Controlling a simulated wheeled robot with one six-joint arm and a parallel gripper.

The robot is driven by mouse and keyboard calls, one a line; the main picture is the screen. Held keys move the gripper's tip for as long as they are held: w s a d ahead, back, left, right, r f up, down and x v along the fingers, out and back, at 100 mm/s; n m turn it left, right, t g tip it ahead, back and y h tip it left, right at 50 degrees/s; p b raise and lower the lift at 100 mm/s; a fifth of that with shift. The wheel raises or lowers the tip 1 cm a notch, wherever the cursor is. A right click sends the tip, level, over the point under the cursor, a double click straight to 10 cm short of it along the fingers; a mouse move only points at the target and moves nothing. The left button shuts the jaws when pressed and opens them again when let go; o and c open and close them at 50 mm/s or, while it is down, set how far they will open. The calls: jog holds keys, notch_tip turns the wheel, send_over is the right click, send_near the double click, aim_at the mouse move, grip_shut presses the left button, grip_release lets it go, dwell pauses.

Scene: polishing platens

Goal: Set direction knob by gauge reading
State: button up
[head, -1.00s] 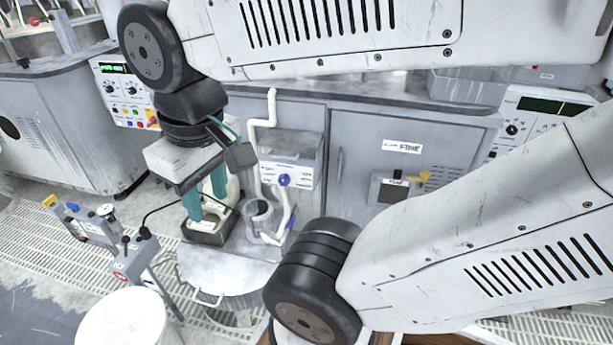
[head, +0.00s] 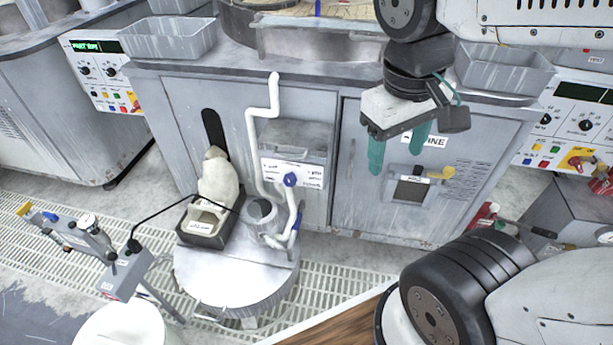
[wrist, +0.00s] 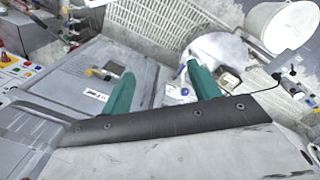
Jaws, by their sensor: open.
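My gripper (head: 398,160) has two teal fingers, spread and empty. In the head view it hangs in front of the cabinet door labelled FINE (head: 350,205). In the wrist view the fingers (wrist: 163,82) point toward the cabinet and a round drum lid. A blue knob (head: 290,180) is on a white labelled plate left of the gripper. The right control panel (head: 560,145) has black knobs (head: 586,125) and a dark display. The left panel (head: 92,70) has black knobs and a lit green display. A small round gauge (head: 88,221) sits on a grey stand; its reading is too small to tell.
A yellow-handled valve (head: 441,173) is on the door near the fingers. A bent white pipe (head: 252,130), a drum (head: 240,283) and a black tray (head: 192,235) stand left. A white bucket (head: 130,325) is at lower left. Grey bins (head: 500,72) line the worktop.

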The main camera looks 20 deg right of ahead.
aim_at(289, 182)
jog(key=w+d+f+n+g+h, duration=0.1)
jog(key=w+d+f+n+h, duration=0.1)
jog(key=w+f+n+h, duration=0.65)
jog(key=w+d+f+n+h, duration=0.25)
jog(key=w+f+h, duration=0.3)
jog(key=w, duration=0.65)
jog(key=w+a+f+n+t+y, duration=0.2)
jog(key=w+a+f+n+t, duration=0.3)
jog(key=f, duration=0.4)
jog(key=w+a+f+n+t+y, duration=0.1)
jog(key=w+a+f+n+t, duration=0.1)
jog(key=a+f+n+t, duration=0.5)
jog(key=w+a+f+n+t+y, duration=0.1)
jog(key=w+f+n+t+y, duration=0.25)
jog(key=f, duration=0.75)
jog(key=shift+n+h, duration=0.85)
jog(key=shift+h, duration=0.1)
jog(key=x, duration=0.7)
jog(key=shift+w+d+f, duration=0.1)
jog(key=shift+w+f, duration=0.1)
jog(key=shift+w, duration=0.05)
jog(key=shift+c, duration=0.3)
jog(key=c, duration=0.9)
